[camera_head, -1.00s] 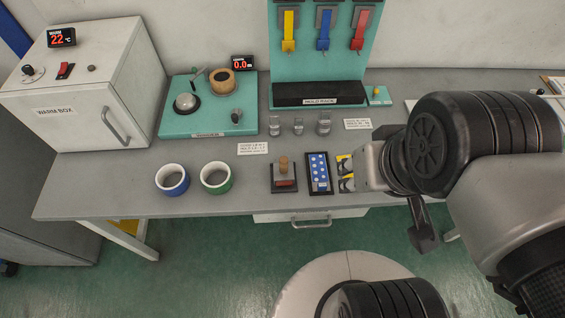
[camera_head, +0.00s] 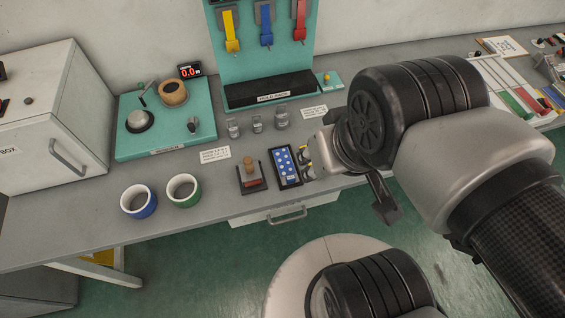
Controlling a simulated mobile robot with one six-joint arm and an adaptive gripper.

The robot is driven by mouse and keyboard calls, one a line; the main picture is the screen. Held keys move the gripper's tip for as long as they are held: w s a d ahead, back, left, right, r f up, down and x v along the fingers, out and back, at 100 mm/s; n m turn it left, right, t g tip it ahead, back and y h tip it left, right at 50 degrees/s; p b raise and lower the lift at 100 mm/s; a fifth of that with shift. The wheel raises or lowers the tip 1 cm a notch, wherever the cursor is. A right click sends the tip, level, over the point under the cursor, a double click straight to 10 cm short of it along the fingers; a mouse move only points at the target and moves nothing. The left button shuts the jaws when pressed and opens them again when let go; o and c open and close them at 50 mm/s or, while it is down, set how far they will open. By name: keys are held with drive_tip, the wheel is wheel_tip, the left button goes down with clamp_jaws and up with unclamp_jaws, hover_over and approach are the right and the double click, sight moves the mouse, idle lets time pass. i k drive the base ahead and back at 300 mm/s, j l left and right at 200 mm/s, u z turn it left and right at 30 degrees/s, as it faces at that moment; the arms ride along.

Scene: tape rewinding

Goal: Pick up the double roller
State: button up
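I cannot tell for sure which thing is the double roller. Yellow (camera_head: 231,33), blue (camera_head: 265,25) and red (camera_head: 299,20) tools hang in a row on the teal rack (camera_head: 247,68); their heads are too small to read. My gripper (camera_head: 306,161) is at the table's front edge, just right of the blue tray with white dots (camera_head: 286,165). Its two yellow-and-black fingertips show apart, with nothing seen between them. My wrist hides part of the table behind it.
A wooden-handled stamp (camera_head: 250,173) stands left of the tray. Several small clear pieces (camera_head: 256,125) stand before the rack. A teal device (camera_head: 200,115) and white box (camera_head: 60,120) are left. A board with coloured strips (camera_head: 510,88) lies right.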

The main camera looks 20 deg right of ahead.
sight(250, 171)
drive_tip(key=j+z, duration=0.1)
drive_tip(key=j, duration=2)
